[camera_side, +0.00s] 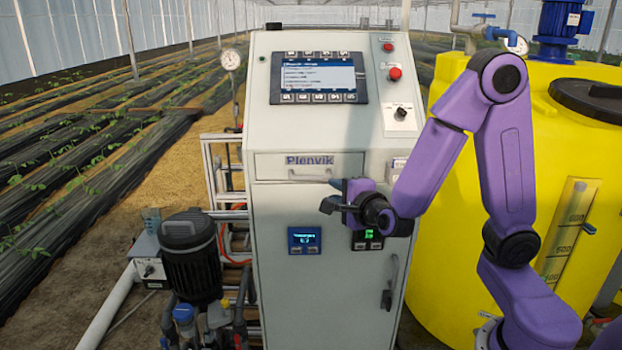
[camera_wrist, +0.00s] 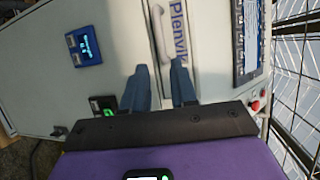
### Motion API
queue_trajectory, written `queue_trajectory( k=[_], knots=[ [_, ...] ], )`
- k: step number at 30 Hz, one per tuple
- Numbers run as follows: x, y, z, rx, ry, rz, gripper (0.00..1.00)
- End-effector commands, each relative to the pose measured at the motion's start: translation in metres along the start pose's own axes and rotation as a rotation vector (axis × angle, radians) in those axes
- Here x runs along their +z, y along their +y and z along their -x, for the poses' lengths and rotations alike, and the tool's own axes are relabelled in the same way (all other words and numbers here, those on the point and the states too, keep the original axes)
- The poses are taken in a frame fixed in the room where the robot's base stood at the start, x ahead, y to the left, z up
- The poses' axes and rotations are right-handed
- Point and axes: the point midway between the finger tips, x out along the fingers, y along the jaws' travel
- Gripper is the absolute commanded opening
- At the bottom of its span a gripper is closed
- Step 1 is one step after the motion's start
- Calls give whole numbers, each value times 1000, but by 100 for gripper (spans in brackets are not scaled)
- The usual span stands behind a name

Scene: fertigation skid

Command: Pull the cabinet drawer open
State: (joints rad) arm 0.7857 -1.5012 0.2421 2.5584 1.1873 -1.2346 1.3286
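The cabinet drawer (camera_side: 270,166) is a flat pale panel labelled "Plenvik", and it looks flush with the cabinet (camera_side: 275,215). Its light grey bar handle (camera_side: 306,178) runs along the lower part of the drawer front. In the side view my gripper (camera_side: 332,196) is in front of the cabinet, just right of and below the handle. In the wrist view my gripper (camera_wrist: 160,72) is open, its two blue-grey fingers apart. The handle (camera_wrist: 159,32) lies ahead of the gap, with its near end between the fingertips in the picture. I see no clear contact.
A screen (camera_side: 318,77) and red button (camera_side: 395,74) are above the drawer. Below are a blue display (camera_side: 304,240) and the lower door handle (camera_side: 390,282). A yellow tank (camera_side: 440,240) stands right, a dark pump (camera_side: 190,260) left.

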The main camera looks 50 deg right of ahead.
Motion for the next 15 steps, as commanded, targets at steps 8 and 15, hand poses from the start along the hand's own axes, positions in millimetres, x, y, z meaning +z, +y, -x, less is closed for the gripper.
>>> queue_trajectory(
  k=[8,15],
  knots=[
    [0,0,-20,1,0,0,27],
    [0,0,-40,1,4,0,27]
  ],
)
